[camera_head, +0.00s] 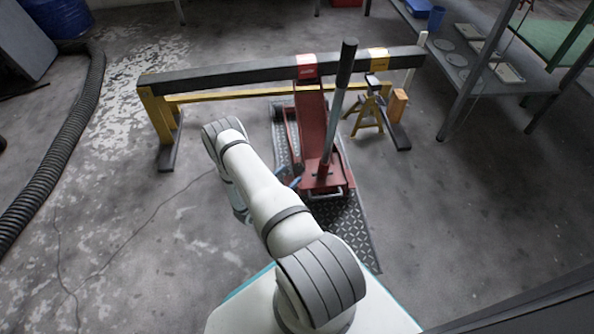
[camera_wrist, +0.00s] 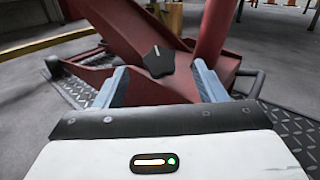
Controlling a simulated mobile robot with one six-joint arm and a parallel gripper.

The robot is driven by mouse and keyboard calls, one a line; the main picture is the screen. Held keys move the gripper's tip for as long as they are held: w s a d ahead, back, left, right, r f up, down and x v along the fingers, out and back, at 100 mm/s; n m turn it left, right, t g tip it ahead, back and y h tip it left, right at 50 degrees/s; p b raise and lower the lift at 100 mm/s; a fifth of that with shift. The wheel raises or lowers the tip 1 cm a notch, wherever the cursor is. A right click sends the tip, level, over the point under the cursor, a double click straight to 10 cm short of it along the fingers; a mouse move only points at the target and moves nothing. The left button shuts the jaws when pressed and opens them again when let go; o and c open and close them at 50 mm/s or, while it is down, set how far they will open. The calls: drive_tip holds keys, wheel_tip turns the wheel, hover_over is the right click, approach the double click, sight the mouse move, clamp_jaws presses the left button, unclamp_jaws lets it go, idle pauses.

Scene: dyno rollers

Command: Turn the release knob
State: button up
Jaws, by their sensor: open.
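The release knob (camera_wrist: 159,62) is a dark, lobed knob with a pale mark on it. It sits on the red floor jack (camera_wrist: 128,24), near the base of the jack's handle (camera_wrist: 216,28). In the wrist view my gripper (camera_wrist: 161,80) has its two blue fingers spread apart, one to each side of the knob. Nothing is between the fingertips except the view of the knob beyond; I cannot tell the exact gap to it. In the head view the red jack (camera_head: 312,130) stands beyond my arm, its long handle (camera_head: 338,100) leaning up. The knob is hidden there.
A dark beam (camera_head: 230,77) on yellow stands crosses behind the jack. A yellow jack stand (camera_head: 370,105) stands right of it. A tread plate (camera_head: 345,225) lies under the jack. A shelf bench (camera_head: 465,65) is at right, a ribbed hose (camera_head: 62,135) at left.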

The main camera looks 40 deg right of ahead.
sight(299, 167)
drive_tip(key=d, duration=0.2)
drive_tip(key=d+b, duration=0.1)
drive_tip(key=d, duration=0.1)
drive_tip(key=w+d, duration=0.1)
drive_tip(key=shift+d+b, duration=0.35)
drive_tip(key=shift+d, duration=0.05)
drive_tip(key=shift+c, duration=0.5)
drive_tip(key=shift+s, duration=0.1)
drive_tip(key=c, duration=0.9)
